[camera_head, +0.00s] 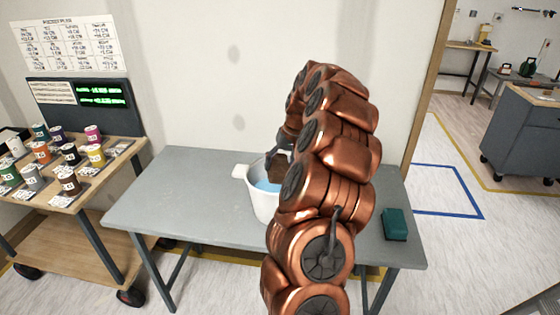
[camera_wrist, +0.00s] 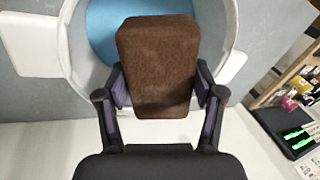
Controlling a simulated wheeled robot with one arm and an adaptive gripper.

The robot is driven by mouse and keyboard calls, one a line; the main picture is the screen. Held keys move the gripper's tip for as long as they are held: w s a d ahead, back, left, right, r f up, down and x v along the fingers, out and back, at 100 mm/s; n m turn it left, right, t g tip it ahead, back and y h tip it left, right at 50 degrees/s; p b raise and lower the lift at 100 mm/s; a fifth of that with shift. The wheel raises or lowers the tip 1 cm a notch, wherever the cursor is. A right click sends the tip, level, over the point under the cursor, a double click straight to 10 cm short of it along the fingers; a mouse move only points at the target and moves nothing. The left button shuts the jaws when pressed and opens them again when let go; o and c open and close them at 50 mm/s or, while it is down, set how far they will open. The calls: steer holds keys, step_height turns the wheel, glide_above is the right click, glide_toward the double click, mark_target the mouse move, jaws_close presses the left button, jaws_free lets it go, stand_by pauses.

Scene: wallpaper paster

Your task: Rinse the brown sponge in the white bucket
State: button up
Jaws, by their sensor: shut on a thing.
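The brown sponge (camera_wrist: 157,62) is clamped between the two fingers of my gripper (camera_wrist: 160,92) in the wrist view. In the head view the sponge (camera_head: 278,168) shows as a small dark brown patch over the bucket's opening. The white bucket (camera_head: 264,206) stands on the grey table and has light blue water (camera_head: 268,186) in it. Its rim and side handles (camera_wrist: 28,45) show around the sponge in the wrist view. My gripper (camera_head: 277,156) is at the bucket's far side, partly hidden by my copper arm. I cannot tell whether the sponge touches the water.
The grey table (camera_head: 170,195) is mostly clear to the left of the bucket. A green block (camera_head: 395,224) lies at its right end. A wooden cart (camera_head: 75,225) with several paint cans stands at the left. A wall (camera_head: 200,70) is behind the table.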

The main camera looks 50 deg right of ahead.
steer(key=shift+f+b, duration=1.15)
steer(key=shift+f, duration=1.45)
steer(key=shift+f, duration=1.55)
steer(key=shift+a, duration=0.1)
